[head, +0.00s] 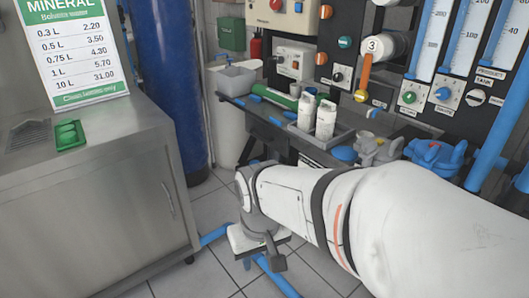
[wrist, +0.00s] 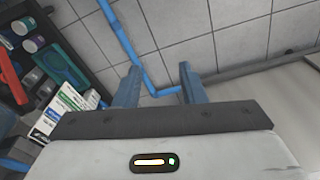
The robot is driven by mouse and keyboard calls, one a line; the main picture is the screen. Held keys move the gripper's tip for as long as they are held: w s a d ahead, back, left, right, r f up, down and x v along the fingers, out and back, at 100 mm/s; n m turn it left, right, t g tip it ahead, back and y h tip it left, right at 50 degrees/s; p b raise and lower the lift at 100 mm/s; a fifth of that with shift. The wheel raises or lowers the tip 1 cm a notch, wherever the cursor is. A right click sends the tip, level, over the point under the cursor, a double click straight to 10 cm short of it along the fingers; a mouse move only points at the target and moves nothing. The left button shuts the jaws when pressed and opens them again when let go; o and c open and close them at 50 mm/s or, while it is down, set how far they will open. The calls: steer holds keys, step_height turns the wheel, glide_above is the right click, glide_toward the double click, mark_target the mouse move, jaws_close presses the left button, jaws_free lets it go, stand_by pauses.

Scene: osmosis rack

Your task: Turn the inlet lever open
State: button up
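An orange lever (head: 364,72) hangs down below a white pipe fitting marked 3 (head: 382,45) on the dark panel in the head view. It looks like the inlet lever, but I cannot read a label that confirms this. My gripper (head: 262,256) is low over the floor, well below and to the left of that lever. In the wrist view my gripper (wrist: 157,82) has its two fingers apart with nothing held between them. The lever does not show clearly in the wrist view.
A steel counter (head: 90,205) stands at the left. A dark shelf (head: 275,125) carries a tray with white bottles (head: 325,120). Blue valve bodies (head: 435,157) stand close beside my arm. Blue pipe (wrist: 125,40) runs along the tiled floor. Open floor lies between counter and rack.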

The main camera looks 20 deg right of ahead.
steer(key=shift+o, duration=0.7)
steer(key=shift+s+d+f, duration=0.1)
steer(key=shift+d, duration=0.05)
steer(key=s+d+f+n+g+h, duration=0.1)
steer(key=d+f+n+g+h, duration=0.25)
steer(key=d+n+h, duration=0.55)
steer(key=s+d+f+n+g+h, duration=0.15)
steer(key=d+n+g, duration=0.25)
steer(key=d, duration=0.8)
steer(key=w+d+f+n+t+h, duration=0.35)
steer(key=w+n+t, duration=0.2)
steer(key=n, duration=0.45)
steer(key=w+d+f+n+t+h, duration=0.3)
steer(key=w+d+f+n+t, duration=0.15)
steer(key=w+n, duration=0.4)
steer(key=d+n+t+b, duration=0.1)
steer(key=d+n+b, duration=0.1)
steer(key=d, duration=0.5)
steer(key=shift+w+f, duration=0.2)
steer(key=shift+f, duration=0.1)
steer(key=shift+c, duration=0.2)
